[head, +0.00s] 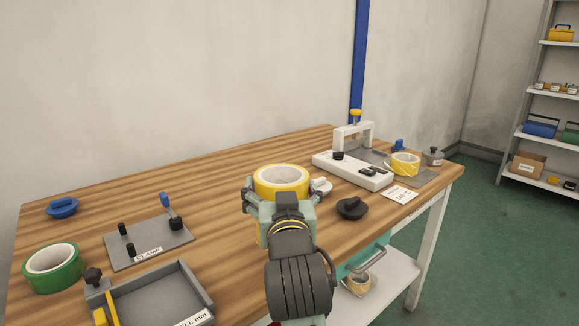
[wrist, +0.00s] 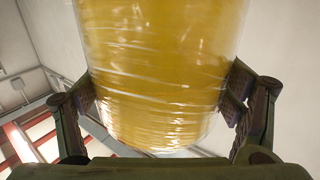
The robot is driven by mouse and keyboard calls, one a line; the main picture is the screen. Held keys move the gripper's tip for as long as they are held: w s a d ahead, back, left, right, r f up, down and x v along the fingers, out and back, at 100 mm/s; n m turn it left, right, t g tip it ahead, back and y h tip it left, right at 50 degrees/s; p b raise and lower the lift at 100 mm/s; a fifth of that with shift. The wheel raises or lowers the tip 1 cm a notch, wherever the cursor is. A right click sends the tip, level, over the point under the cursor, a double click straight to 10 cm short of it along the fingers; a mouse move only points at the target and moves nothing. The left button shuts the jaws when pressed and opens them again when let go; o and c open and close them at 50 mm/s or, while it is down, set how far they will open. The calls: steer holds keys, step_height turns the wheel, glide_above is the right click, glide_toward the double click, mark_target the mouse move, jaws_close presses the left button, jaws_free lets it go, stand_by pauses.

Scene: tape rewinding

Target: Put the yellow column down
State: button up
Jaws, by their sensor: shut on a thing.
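The yellow column (head: 264,186) is a thick yellow roll with a pale, hollow core. It is upright in my gripper (head: 281,190), over the front part of the wooden table (head: 230,215) in the head view. In the wrist view, the shiny yellow column (wrist: 160,70) fills the middle, with one finger of my gripper (wrist: 161,95) pressed on each side. My gripper is shut on it. My gripper and wrist hide the column's lower part in the head view, so I cannot tell whether it touches the table.
Right of the column are a black knob (head: 351,208), a white card (head: 398,194) and a white device (head: 352,172). A yellow-striped roll (head: 404,164) stands behind. Left are a clamp plate (head: 150,246), a green roll (head: 53,268) and a grey tray (head: 160,292). The table's back middle is clear.

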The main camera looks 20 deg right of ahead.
steer(key=shift+d+r+p, duration=0.1)
steer(key=shift+r+p, duration=0.25)
steer(key=shift+p, duration=0.3)
steer(key=w+d+f+p, duration=0.2)
steer(key=w+d+f, duration=0.3)
steer(key=w, duration=0.4)
steer(key=shift+w, duration=0.3)
steer(key=shift+f, duration=0.1)
steer(key=shift+f, duration=0.15)
steer(key=o, duration=1.5)
steer(key=shift+o, duration=0.2)
